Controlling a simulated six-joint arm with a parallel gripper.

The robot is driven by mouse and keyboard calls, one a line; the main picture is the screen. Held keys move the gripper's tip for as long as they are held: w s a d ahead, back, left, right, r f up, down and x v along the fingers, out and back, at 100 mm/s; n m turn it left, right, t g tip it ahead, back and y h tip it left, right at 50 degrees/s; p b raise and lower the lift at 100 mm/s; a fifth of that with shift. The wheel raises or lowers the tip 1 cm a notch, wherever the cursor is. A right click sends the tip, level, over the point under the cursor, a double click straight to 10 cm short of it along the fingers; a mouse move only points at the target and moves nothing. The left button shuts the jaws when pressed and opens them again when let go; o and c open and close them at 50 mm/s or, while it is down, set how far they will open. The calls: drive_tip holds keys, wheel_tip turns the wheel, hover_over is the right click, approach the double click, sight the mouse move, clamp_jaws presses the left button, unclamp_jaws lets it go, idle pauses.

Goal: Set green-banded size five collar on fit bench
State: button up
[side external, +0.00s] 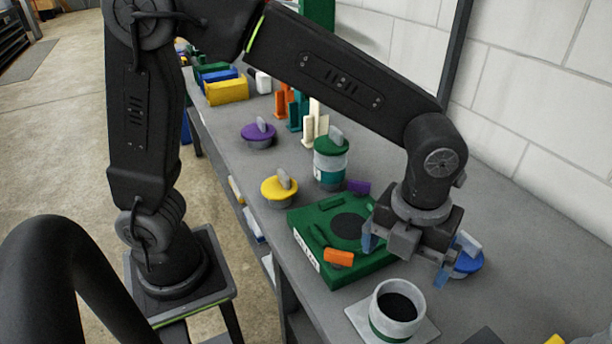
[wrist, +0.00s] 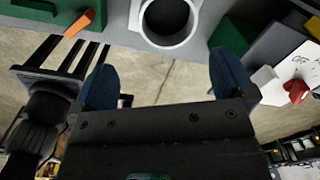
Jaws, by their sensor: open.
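The green-banded collar (side external: 392,330) is a pale grey open cylinder standing upright on a light square plate (side external: 427,331) at the front of the bench. Its open rim also shows at the top of the wrist view (wrist: 171,44). My gripper (side external: 404,256) is open and empty, behind and above the collar, apart from it. Its blue fingers are spread in the wrist view (wrist: 166,82), with the collar beyond them. A green fixture (side external: 374,264) with a dark round pad (side external: 349,226) lies left of my gripper; I cannot tell whether it is the fit bench.
An orange lever (side external: 338,257) sits on the fixture. A yellow-lidded pot (side external: 278,190), a purple-lidded pot (side external: 257,134), a green-lidded canister (side external: 329,172) and a blue-lidded pot (side external: 468,264) stand around it. A panel with a red knob (wrist: 294,92) shows in the wrist view.

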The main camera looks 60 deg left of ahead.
drive_tip(key=s+a+r+n+t, duration=0.2)
drive_tip(key=s+a+n, duration=0.3)
drive_tip(key=a+n, duration=0.5)
drive_tip(key=s+a+r+n+t, duration=0.3)
drive_tip(key=a+n, duration=0.7)
drive_tip(key=n, duration=1)
drive_tip(key=shift+s+r+n, duration=0.4)
drive_tip(key=shift+s+r, duration=0.3)
drive_tip(key=shift+s, duration=0.45)
